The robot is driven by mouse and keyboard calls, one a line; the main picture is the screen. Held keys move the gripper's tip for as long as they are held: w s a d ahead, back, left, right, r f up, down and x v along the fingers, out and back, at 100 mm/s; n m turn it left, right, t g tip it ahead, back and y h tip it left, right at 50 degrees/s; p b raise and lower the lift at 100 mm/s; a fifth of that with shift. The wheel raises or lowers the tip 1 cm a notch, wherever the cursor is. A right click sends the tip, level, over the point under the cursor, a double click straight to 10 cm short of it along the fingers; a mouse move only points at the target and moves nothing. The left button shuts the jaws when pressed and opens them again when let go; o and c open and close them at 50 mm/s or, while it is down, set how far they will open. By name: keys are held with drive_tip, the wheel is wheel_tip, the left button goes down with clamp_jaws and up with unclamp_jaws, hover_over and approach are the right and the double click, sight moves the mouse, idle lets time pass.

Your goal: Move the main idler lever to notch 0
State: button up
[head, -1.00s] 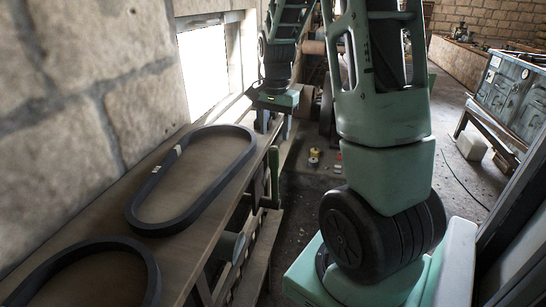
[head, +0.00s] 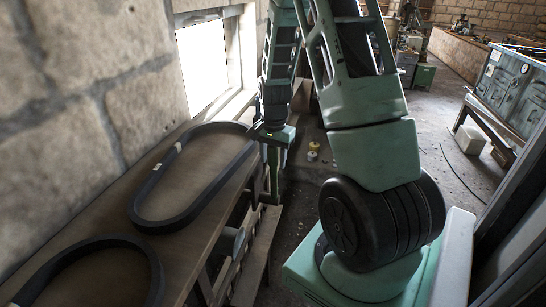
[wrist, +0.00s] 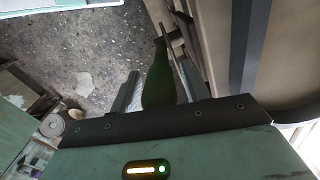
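The main idler lever has a green handle that stands upright beside the bench in the head view (head: 273,172). In the wrist view its dark green, bottle-shaped grip (wrist: 160,78) shows between the fingers. My gripper (head: 273,148) is right above the handle in the head view, pointing down. In the wrist view my gripper (wrist: 158,92) looks open, with a visible gap between the left finger and the handle. Contact on the right side is unclear. The lever's base and notch marks are not readable.
A wooden bench (head: 110,222) runs along the stone wall with two black belts on it, one farther (head: 148,222) and one nearer (head: 150,262). A wooden rail (head: 257,255) and a grey-green round part (head: 232,240) sit below its edge.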

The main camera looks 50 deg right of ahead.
clamp_jaws()
drive_tip(key=w+d+g+y+p, duration=0.1)
drive_tip(key=w+d+y+p, duration=0.2)
drive_tip(key=d, duration=0.4)
drive_tip(key=shift+d+f+g+y, duration=0.4)
drive_tip(key=shift+f+y, duration=0.05)
drive_tip(key=shift+y, duration=0.35)
drive_tip(key=shift+w, duration=0.15)
drive_tip(key=shift+o, duration=1.2)
unclamp_jaws()
drive_tip(key=shift+d, duration=0.1)
drive_tip(key=b+v, duration=0.5)
drive_tip(key=v, duration=1.2)
drive_tip(key=shift+r, duration=0.15)
